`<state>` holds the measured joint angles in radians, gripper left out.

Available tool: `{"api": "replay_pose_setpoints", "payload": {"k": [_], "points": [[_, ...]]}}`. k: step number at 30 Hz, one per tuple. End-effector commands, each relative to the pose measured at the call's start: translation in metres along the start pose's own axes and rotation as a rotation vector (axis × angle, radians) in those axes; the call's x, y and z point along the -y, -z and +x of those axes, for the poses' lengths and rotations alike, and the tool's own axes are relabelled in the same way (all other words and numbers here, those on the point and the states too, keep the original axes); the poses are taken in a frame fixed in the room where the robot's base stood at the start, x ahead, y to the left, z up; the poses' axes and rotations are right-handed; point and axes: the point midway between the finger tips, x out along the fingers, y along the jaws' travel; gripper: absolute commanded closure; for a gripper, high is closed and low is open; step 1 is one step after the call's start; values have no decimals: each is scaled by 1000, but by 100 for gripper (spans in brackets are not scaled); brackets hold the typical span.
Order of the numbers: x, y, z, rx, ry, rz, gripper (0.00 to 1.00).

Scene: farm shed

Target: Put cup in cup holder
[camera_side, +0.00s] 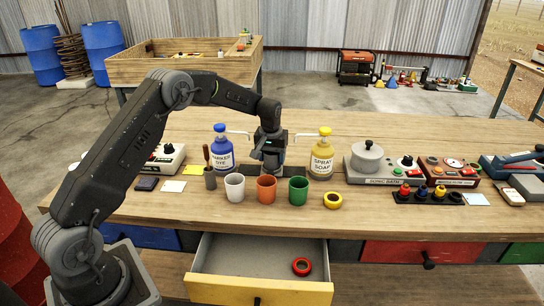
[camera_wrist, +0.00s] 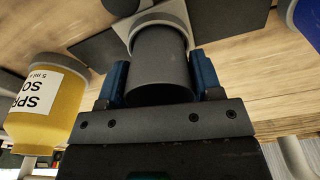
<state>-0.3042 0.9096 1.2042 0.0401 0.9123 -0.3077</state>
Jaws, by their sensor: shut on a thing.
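My gripper (camera_side: 269,160) is over the table, behind the row of cups and between the two pump bottles. In the wrist view its blue fingers (camera_wrist: 161,80) are shut on a dark grey cylinder (camera_wrist: 160,62), with a pale ring (camera_wrist: 178,10) around its far end. I cannot tell whether this cylinder is a cup or part of a holder. A white cup (camera_side: 234,187), an orange cup (camera_side: 266,189) and a green cup (camera_side: 298,190) stand upright in a row in front of my gripper. I cannot make out a cup holder for certain.
A blue marker dye bottle (camera_side: 221,152) and a yellow spray soap bottle (camera_side: 321,155) flank my gripper closely. A grey pot (camera_side: 210,179) with a brush stands left, a yellow ring (camera_side: 332,201) right. The yellow-fronted drawer (camera_side: 257,291) is open with a red ring (camera_side: 301,267) inside.

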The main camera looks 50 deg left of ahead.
Motion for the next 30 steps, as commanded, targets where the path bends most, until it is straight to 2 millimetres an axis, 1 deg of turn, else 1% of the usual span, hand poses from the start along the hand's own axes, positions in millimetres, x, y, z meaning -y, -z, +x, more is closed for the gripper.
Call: {"api": "replay_pose_setpoints", "payload": {"k": [6, 7, 15, 20, 24, 30], "points": [[0, 0, 0, 0, 0, 0, 63], [0, 0, 0, 0, 0, 0, 38], [0, 0, 0, 0, 0, 0, 12], [0, 0, 0, 0, 0, 0, 11], [0, 0, 0, 0, 0, 0, 0], [0, 0, 0, 0, 0, 0, 0]]}}
